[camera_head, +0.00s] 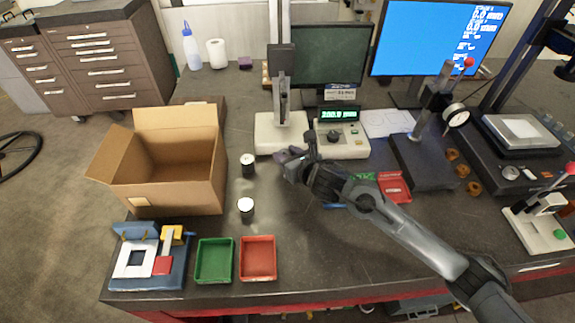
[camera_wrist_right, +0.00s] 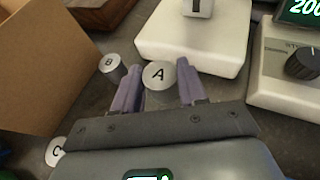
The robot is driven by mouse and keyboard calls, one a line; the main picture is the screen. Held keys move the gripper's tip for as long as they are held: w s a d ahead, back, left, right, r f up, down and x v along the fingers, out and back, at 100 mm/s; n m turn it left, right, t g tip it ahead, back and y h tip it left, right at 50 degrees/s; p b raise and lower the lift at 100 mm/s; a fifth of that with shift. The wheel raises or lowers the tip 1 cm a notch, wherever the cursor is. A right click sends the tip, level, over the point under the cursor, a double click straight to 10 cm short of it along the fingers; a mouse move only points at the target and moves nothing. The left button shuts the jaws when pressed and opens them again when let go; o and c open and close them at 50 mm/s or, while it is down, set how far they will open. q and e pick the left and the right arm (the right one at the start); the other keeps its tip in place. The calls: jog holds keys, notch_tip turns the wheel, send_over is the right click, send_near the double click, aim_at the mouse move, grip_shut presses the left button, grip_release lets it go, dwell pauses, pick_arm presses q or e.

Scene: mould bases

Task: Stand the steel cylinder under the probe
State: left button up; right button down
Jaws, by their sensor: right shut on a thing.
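My right gripper (camera_head: 291,157) is just in front of the white base of the probe stand (camera_head: 265,133). In the right wrist view my right gripper (camera_wrist_right: 160,92) is shut on a steel cylinder marked A (camera_wrist_right: 159,74), with a purple finger on each side of it. Two more cylinders, B (camera_wrist_right: 113,66) and C (camera_wrist_right: 55,151), stand to the left. My left gripper is not in view.
An open cardboard box (camera_head: 180,185) stands left of the cylinders. A green tray (camera_head: 214,261) and a red tray (camera_head: 258,260) lie at the front. A readout box (camera_head: 342,141) stands right of the probe base. The bench front centre is mostly clear.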

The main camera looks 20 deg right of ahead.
jog(key=shift+f+b, duration=0.3)
jog(key=shift+f, duration=1.6)
jog(key=shift+f, duration=0.15)
jog(key=c, duration=0.6)
grip_release()
jog(key=shift+s+r, duration=0.15)
jog(key=shift+r, duration=0.05)
jog(key=p+v, duration=0.1)
jog(key=v, duration=1)
jog(key=shift+s+d+r, duration=0.15)
jog(key=shift+s, duration=0.2)
